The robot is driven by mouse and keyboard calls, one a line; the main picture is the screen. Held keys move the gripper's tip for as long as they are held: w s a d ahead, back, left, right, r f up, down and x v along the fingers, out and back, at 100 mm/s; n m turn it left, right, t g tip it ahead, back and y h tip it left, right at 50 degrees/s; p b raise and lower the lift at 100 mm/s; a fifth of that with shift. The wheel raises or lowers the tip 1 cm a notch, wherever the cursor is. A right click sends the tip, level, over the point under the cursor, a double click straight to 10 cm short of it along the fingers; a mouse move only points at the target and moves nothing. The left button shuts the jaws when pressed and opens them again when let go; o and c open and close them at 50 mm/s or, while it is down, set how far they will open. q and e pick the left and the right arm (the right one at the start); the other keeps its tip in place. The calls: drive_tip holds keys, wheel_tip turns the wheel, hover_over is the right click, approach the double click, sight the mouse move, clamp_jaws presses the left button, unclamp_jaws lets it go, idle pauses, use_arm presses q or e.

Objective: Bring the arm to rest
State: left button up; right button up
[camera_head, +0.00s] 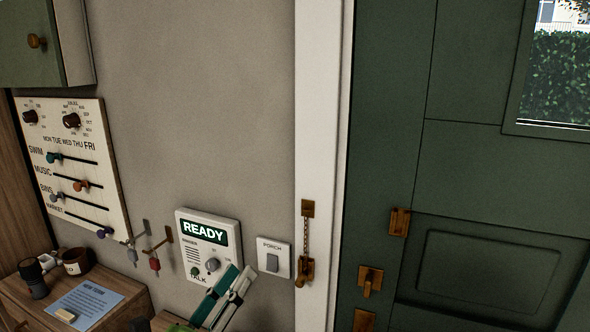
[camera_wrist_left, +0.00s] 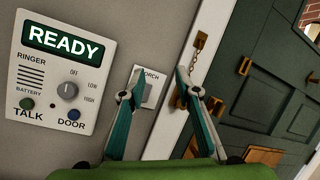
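My left gripper (camera_head: 242,269) comes up from the bottom of the head view, in front of the lower right edge of the white intercom panel (camera_head: 192,223). Its teal fingers are apart with nothing between them; the gap also shows in the left wrist view (camera_wrist_left: 160,72). The intercom reads READY and has a grey knob and TALK and DOOR buttons in the wrist view. The PORCH switch plate (camera_head: 273,258) is just right of the fingertips in the head view, and shows behind the gap in the wrist view. My right gripper is in neither view.
A green door (camera_head: 470,180) with brass latches and a chain (camera_head: 305,240) is on the right. A calendar board (camera_head: 75,165) with sliders and hooks with keys (camera_head: 154,264) are on the left wall. A wooden cabinet (camera_head: 120,290) holds a mug, a dark object and a blue paper.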

use_arm(q)
drive_tip(key=s+a+f+n+g+y, duration=0.2)
drive_tip(key=a+f+n+y, duration=1)
drive_tip(key=n, duration=0.9)
drive_tip(key=s+a+f+n+g+y, duration=0.1)
drive_tip(key=s+a+f+n+g, duration=0.2)
drive_tip(key=s+f+n+g, duration=0.45)
drive_tip(key=s+d+f+n+g+h, duration=0.1)
drive_tip(key=s+d+f+n+g, duration=0.2)
drive_tip(key=s+f, duration=0.5)
drive_tip(key=s+d+f+n+g+h, duration=0.2)
drive_tip(key=s+f+n+g, duration=0.15)
drive_tip(key=s+f, duration=0.45)
wheel_tip(320, 180, down, 24)
drive_tip(key=s+g+b, duration=0.1)
drive_tip(key=s, duration=0.2)
drive_tip(key=s+a+f+m+g, duration=0.1)
drive_tip(key=s+a+f, duration=0.1)
drive_tip(key=s+f, duration=1.5)
drive_tip(key=shift+s+a+f+g+b, duration=0.15)
drive_tip(key=shift+a+f+g+b, duration=0.2)
drive_tip(key=shift+f+b, duration=0.15)
